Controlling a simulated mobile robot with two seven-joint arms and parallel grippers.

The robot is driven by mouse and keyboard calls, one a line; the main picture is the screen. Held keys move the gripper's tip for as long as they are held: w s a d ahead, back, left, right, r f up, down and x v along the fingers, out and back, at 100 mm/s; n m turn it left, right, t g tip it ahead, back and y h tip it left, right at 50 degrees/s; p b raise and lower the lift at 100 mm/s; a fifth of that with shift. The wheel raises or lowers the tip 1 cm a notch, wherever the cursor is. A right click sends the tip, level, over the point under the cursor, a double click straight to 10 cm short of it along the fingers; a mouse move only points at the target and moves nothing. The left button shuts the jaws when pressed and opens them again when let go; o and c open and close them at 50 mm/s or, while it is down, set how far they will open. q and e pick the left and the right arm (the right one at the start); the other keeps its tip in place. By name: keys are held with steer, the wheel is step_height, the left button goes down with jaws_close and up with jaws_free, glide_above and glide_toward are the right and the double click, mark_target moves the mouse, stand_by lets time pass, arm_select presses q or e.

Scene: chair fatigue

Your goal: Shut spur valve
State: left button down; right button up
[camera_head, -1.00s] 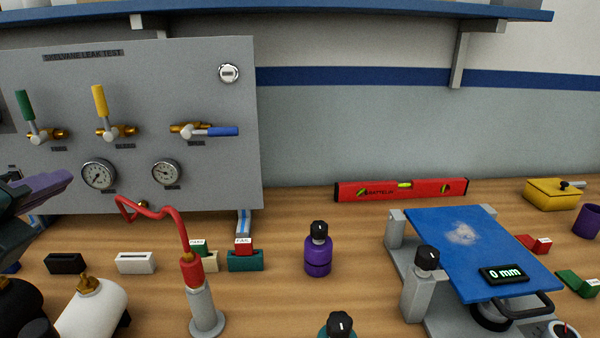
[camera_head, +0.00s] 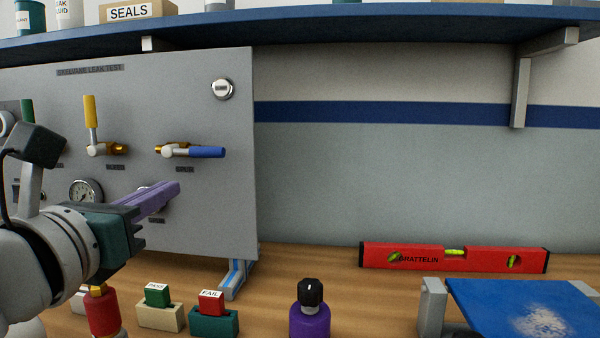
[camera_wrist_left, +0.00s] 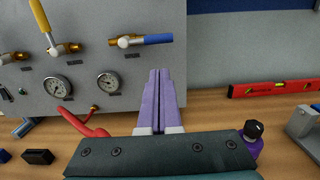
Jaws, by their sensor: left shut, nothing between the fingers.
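The spur valve has a blue lever (camera_head: 207,151) on a brass body (camera_head: 172,148) on the grey leak test panel (camera_head: 215,120). Its lever lies level, pointing right, above a label reading SPUR. The blue lever also shows in the left wrist view (camera_wrist_left: 158,39), above the fingertips. My left gripper (camera_head: 176,187) has purple fingers closed together, with nothing between them. It is in front of the panel, below the spur valve and apart from it, and hides part of a gauge. My right gripper is not in view.
The yellow bleed lever (camera_head: 90,112) stands upright to the left of the spur valve. A gauge (camera_head: 86,191) sits below it. PASS (camera_head: 157,296) and FAIL (camera_head: 211,303) blocks, a purple bottle (camera_head: 310,318) and a red level (camera_head: 455,257) are on the bench.

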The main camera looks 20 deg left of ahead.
arm_select(q)
steer(key=x, duration=1)
steer(key=shift+d+r+n+p, duration=0.15)
steer(key=shift+r+n+p, duration=0.4)
steer(key=shift+n, duration=0.25)
steer(key=shift+d+r+n+y+p, duration=0.1)
steer(key=shift+r+n+y+p, duration=0.2)
steer(key=shift+r+n+p, duration=1)
step_height(320, 180, up, 6)
steer(key=n+p, duration=0.8)
steer(key=n, duration=0.5)
glide_above(208, 148)
steer(key=s+a, duration=0.3)
steer(key=a, duration=0.1)
steer(key=shift+s+a+f+n+g+p, duration=0.1)
steer(key=shift+s+n+g+p, duration=0.1)
steer(key=shift+n, duration=0.25)
steer(key=shift+s+a+n+g+p, duration=0.1)
steer(key=shift+n+g, duration=0.1)
steer(key=shift+n, duration=0.25)
